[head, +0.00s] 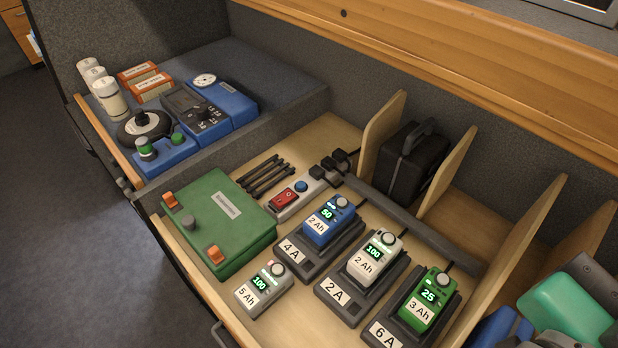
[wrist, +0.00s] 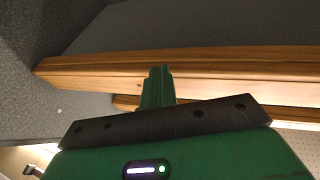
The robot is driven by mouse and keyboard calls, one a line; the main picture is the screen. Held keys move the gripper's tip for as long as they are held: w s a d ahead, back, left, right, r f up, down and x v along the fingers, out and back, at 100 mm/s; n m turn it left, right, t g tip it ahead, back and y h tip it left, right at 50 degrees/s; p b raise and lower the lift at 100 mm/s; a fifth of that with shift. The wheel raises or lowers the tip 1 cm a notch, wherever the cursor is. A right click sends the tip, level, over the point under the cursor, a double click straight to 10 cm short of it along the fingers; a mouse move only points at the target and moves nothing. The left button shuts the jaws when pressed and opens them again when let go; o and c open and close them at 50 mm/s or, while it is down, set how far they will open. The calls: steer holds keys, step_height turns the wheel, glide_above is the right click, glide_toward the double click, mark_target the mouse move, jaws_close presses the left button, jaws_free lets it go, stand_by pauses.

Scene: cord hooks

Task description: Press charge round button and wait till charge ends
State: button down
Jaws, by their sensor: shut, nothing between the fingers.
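A power strip (head: 308,191) lies in the drawer with a red rocker switch (head: 284,199) and a blue round button (head: 301,186). Three chargers stand in front of it. The 4 A charger (head: 292,252) holds a blue 2 Ah battery (head: 328,222) reading 50. The 2 A charger (head: 336,293) holds a white 2 Ah battery (head: 373,258) reading 100. The 6 A charger (head: 384,335) holds a green 3 Ah battery (head: 423,298) reading 25. A loose 5 Ah battery (head: 263,291) reads 100. My gripper (wrist: 158,72) is shut and empty in the wrist view, facing a wooden edge.
A green case (head: 222,225) lies left of the power strip, with black cable ties (head: 267,175) beside it. Wooden dividers (head: 448,172) and a black bag (head: 411,163) stand behind the chargers. Blue tools (head: 215,103) and bottles (head: 107,98) fill the left drawer.

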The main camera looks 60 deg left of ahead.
steer(key=w+f+g+p, duration=0.2)
steer(key=w+f+g, duration=0.3)
steer(key=f, duration=0.5)
steer(key=w+a+f+n+g+y, duration=0.2)
steer(key=a+f+n, duration=0.3)
steer(key=a, duration=0.4)
steer(key=w+a+f+n+g+y, duration=0.1)
steer(key=w+a+f+n, duration=0.15)
steer(key=a+n, duration=0.5)
steer(key=n+g, duration=0.5)
steer(key=n, duration=1.4)
glide_above(297, 187)
step_height(297, 187, down, 11)
steer(key=shift+b, duration=0.3)
step_height(297, 187, down, 7)
steer(key=b, duration=0.7)
steer(key=shift+r+b, duration=0.2)
steer(key=shift+b, duration=0.15)
steer(key=shift+f, duration=1)
